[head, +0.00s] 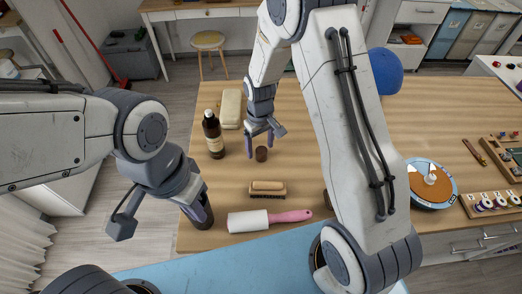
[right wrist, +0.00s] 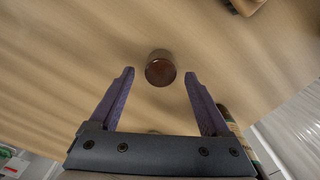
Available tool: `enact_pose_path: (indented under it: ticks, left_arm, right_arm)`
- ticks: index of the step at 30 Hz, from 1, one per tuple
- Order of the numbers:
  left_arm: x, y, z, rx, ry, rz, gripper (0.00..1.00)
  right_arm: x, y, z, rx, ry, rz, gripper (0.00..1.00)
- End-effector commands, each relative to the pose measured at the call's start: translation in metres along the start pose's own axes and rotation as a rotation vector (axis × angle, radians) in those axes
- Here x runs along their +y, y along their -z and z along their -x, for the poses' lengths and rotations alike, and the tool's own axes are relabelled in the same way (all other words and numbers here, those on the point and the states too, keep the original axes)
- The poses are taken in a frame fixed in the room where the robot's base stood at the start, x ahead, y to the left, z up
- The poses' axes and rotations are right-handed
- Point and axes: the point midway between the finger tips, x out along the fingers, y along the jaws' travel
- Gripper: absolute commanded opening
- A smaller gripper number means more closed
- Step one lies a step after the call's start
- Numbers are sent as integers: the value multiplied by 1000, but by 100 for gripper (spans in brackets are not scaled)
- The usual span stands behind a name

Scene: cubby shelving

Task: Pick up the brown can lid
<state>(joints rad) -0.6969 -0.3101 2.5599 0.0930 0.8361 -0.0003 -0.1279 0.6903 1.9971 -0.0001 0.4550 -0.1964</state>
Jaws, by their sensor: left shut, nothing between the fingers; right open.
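The brown can lid (head: 261,154) is a small, short brown cylinder standing on the wooden table. It also shows in the right wrist view (right wrist: 160,69), centred between the fingertips and slightly beyond them. My right gripper (head: 264,141) is open, empty and pointing down just above and behind the lid. Its purple fingers flank the lid in the right wrist view without visible contact.
A dark bottle (head: 213,135) stands left of the lid, with a pale block (head: 230,109) behind it. A wooden brush (head: 267,188) and a pink-handled lint roller (head: 270,220) lie in front. A round orange-and-blue object (head: 431,184) is at right. Bare table surrounds the lid.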

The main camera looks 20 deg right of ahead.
Motion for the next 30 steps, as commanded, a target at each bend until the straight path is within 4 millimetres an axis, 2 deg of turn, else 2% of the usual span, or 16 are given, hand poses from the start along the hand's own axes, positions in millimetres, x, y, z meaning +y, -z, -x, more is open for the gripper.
enact_pose_path:
  ticks: [5,12,17,18,19,30]
  left_arm:
    - [0,0,4,0,0,0,0]
    - [0,0,4,0,0,0,0]
    - [0,0,4,0,0,0,0]
    - [0,0,4,0,0,0,0]
    - [0,0,4,0,0,0,0]
    - [0,0,3,0,0,0,0]
  right_arm:
    - [0,0,-17,0,0,0,81]
    - [0,0,-19,1,0,-1,81]
    - [0,0,-19,1,0,-1,20]
    - [0,0,-19,1,0,-1,4]
    - [0,0,-19,1,0,-1,0]
    - [0,0,-16,2,0,-1,0]
